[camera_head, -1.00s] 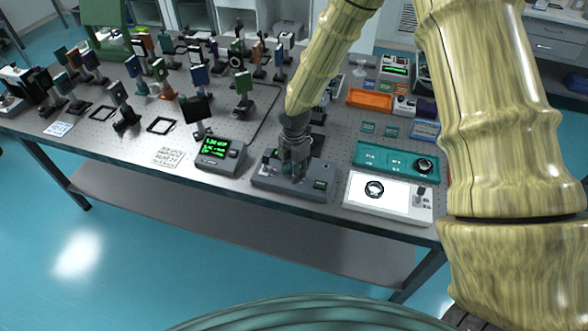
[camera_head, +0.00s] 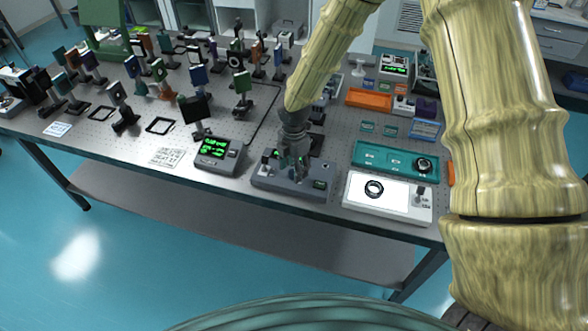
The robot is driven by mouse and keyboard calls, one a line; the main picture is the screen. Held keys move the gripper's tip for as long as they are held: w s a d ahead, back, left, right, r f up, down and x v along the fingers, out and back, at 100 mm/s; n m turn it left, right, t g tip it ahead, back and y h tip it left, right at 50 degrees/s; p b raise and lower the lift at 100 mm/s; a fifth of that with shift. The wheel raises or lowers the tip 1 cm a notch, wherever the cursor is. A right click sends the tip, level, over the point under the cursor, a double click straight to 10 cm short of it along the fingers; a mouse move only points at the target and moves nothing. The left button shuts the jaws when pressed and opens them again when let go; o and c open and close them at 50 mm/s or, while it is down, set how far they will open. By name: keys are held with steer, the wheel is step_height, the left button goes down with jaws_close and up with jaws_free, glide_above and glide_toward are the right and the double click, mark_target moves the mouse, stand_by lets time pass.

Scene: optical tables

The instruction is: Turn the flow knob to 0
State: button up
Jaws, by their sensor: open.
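My gripper (camera_head: 297,172) points down over the dark grey control box (camera_head: 262,183) near the table's front edge. The box has small knobs and a small green display (camera_head: 320,184) at its right. The gripper's fingers cover much of the box top, so I cannot tell which knob is the flow knob or whether the fingers touch one. The jaws are open, and nothing is seen held in them.
A box with a green text screen (camera_head: 214,148) stands to the left. Many optic mounts (camera_head: 199,76) fill the table's left and back.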

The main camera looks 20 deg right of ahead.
step_height(320, 180, up, 11)
stand_by(0.4)
steer(key=shift+f, duration=0.15)
